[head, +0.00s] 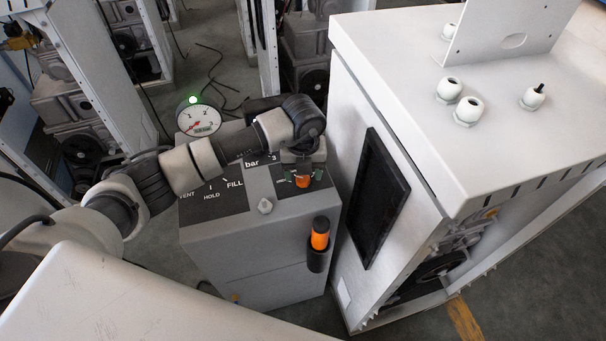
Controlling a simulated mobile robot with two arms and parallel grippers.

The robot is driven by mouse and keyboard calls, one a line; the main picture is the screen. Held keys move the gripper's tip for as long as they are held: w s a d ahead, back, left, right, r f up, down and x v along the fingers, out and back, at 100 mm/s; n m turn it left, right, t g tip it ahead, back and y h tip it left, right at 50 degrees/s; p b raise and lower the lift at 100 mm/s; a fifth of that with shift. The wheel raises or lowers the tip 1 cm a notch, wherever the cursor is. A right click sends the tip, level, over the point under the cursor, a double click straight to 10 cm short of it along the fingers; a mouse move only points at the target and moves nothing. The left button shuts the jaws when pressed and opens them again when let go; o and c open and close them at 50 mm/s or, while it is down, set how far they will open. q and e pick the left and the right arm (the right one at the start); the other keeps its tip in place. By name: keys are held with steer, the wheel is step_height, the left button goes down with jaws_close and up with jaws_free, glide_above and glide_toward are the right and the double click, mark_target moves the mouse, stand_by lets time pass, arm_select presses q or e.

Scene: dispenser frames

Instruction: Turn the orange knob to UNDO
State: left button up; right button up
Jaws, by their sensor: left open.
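The orange knob (302,182) is on the right part of the top panel of a grey box (250,245). My left arm reaches across the box from the left, and my left gripper (302,177) points down at the knob. It is open, with its fingertips close beside the knob; I cannot tell whether they touch it. The gripper and wrist hide much of the knob and the marks around it, so the UNDO mark and the knob's setting cannot be read. My right gripper is out of view.
VENT, HOLD, FILL and bar markings show on the panel. A round gauge (198,121) with a lit green lamp (193,100) stands behind. An orange-handled tool (320,234) sits in a black holder on the box front. A white cabinet (385,130) stands close at right.

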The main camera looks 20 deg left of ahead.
mark_target(303, 178)
arm_select(q)
step_height(303, 178, up, 9)
steer(key=b, duration=0.1)
steer(key=shift+f, duration=0.1)
stand_by(0.6)
